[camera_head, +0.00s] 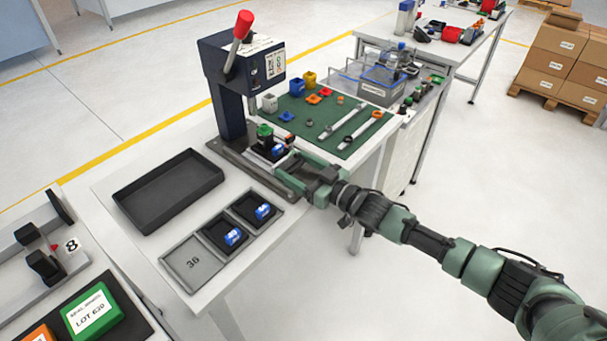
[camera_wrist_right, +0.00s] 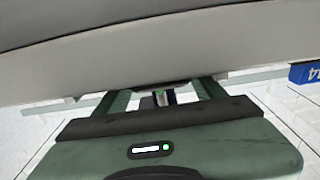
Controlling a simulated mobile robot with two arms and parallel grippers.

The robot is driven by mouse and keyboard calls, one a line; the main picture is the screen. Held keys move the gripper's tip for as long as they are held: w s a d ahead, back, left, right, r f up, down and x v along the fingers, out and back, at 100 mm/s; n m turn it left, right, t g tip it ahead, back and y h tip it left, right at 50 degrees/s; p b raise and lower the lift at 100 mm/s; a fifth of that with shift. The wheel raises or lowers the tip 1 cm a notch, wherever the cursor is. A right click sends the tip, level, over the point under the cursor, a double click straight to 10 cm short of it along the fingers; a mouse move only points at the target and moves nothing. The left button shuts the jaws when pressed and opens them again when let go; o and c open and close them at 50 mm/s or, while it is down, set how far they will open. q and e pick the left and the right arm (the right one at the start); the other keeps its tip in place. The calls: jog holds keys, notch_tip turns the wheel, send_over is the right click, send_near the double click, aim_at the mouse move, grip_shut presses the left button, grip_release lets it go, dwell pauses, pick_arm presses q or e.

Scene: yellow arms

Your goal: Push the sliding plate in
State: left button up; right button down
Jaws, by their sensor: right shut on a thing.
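The press (camera_head: 237,85) is a dark blue column and head with a red-knobbed lever, standing on a grey base. The sliding plate (camera_head: 262,157) lies low at the front of the press and carries a small green-topped part (camera_head: 265,131) and a blue piece (camera_head: 278,149). My right gripper (camera_head: 288,171) is at the near end of the plate, shut on what looks like its front end. The hold itself is small and partly hidden by the fingers. In the wrist view the fingers (camera_wrist_right: 163,97) reach under a large grey surface. My left gripper is not in view.
A green mat (camera_head: 330,118) with small parts and tools lies to the right. Open floor is at lower right.

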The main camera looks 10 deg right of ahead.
jog(key=shift+d, duration=0.15)
jog(key=shift+c, duration=2.4)
grip_release()
jog(key=v, duration=0.7)
jog(key=shift+s+d+b, duration=0.25)
jog(key=shift+s+b, duration=0.05)
jog(key=shift+b, duration=0.1)
